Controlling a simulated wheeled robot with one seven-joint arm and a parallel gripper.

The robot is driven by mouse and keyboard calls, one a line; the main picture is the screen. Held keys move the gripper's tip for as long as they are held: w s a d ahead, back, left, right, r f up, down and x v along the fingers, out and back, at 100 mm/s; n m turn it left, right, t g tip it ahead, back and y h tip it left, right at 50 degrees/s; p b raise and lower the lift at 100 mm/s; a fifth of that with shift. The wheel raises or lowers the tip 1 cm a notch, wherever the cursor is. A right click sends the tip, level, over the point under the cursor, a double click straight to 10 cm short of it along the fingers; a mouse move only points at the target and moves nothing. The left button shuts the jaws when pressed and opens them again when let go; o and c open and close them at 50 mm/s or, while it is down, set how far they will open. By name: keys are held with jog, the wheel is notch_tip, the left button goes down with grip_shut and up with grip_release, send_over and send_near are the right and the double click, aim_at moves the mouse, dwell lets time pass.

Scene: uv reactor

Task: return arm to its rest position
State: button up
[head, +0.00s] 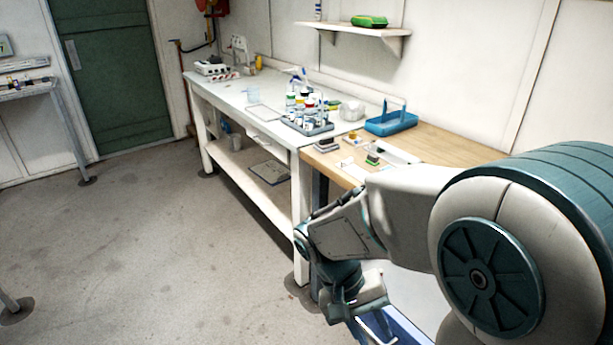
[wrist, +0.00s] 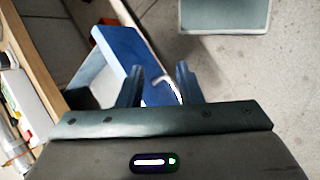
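My arm fills the right of the head view, bent down in front of the bench. My gripper (head: 372,325) hangs low beside the bench's near end, and its tips are partly cut off by the lower picture edge. In the wrist view my gripper (wrist: 160,70) points down, with its two dark fingers apart and nothing held between them. A blue and white bin-like object (wrist: 126,48) lies below and beyond the fingers; its blue edge also shows in the head view (head: 408,328).
The white bench (head: 235,95) joins a wooden top (head: 440,146). On them stand a rack of bottles (head: 310,122) and a blue tray (head: 392,124). A shelf (head: 355,29) hangs above. The floor (head: 150,230) to the left is clear up to the green door (head: 112,75).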

jog(key=d+r+t+y+p, duration=0.1)
jog(key=r+t+y+p, duration=0.1)
jog(key=r, duration=0.3)
jog(key=s+d+r+t+y+p, duration=0.1)
jog(key=d+r+t+y, duration=0.1)
jog(key=r+t+y, duration=0.1)
notch_tip(320, 180, up, 3)
jog(key=shift+s+d+f+t+p, duration=0.25)
jog(key=shift+t+p, duration=0.1)
jog(key=shift+t, duration=0.25)
dwell(0.5)
